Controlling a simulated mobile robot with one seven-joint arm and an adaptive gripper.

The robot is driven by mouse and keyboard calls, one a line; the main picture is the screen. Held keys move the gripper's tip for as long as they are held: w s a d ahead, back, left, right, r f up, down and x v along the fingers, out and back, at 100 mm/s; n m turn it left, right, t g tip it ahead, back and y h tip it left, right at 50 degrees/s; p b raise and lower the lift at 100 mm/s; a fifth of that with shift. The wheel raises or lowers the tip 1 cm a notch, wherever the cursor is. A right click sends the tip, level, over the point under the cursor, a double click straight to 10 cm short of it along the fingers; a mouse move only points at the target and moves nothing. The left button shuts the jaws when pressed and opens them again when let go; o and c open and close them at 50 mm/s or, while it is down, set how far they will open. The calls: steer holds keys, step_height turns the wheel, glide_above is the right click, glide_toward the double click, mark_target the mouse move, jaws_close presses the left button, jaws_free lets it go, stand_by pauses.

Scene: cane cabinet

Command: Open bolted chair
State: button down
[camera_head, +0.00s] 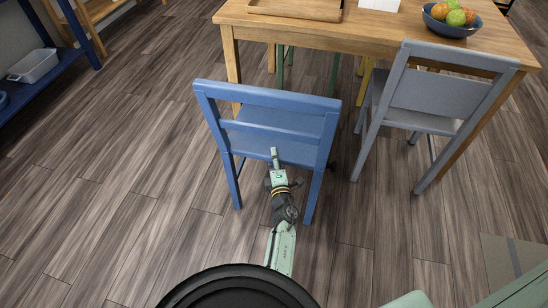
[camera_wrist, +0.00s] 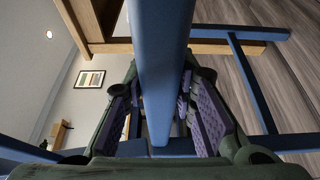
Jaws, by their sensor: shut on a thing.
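The blue chair (camera_head: 265,98) stands upright on the floor in front of the wooden table (camera_head: 300,28), its back facing me. My gripper (camera_head: 275,156) reaches up to the lower part of the chair's back in the head view. In the wrist view, a blue bar of the chair (camera_wrist: 163,45) runs between the two purple-padded fingers of my gripper (camera_wrist: 162,108). The gripper is shut on this bar.
A grey chair (camera_head: 440,88) stands close on the right at the table. The table bears a wooden tray (camera_head: 295,8) and a bowl (camera_head: 452,27) of fruit. A blue shelf (camera_head: 40,68) stands at the far left. The floor (camera_head: 110,190) to the left and nearer me is clear.

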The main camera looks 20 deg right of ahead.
steer(key=shift+a, duration=0.1)
steer(key=c, duration=1.3)
jaws_free()
